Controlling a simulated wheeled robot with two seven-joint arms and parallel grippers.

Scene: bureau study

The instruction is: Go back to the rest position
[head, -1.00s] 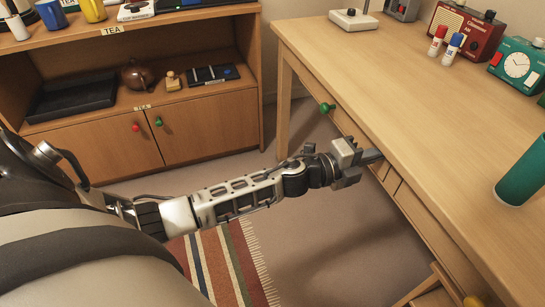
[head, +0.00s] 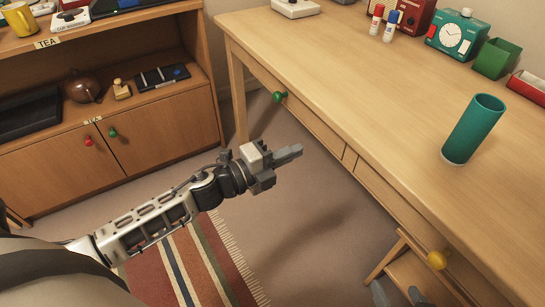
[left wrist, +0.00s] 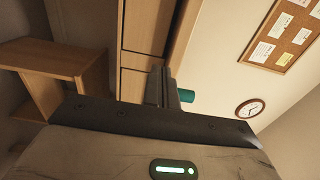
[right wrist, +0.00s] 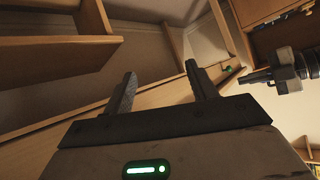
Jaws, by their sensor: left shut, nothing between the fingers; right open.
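My left gripper (head: 290,153) is shut and empty. It hangs over the floor in front of the desk, apart from the desk front. Its closed fingers also show in the left wrist view (left wrist: 165,88). My right gripper (right wrist: 163,90) is open, with nothing between its two fingers in the right wrist view. Only its fingertips (head: 398,295) show at the bottom edge of the head view, near the wooden stool. My left gripper also shows at the right of the right wrist view (right wrist: 275,72).
A wooden stool (head: 410,275) is below right. A cabinet (head: 150,130) stands left. Floor between is clear, with a striped rug (head: 190,265).

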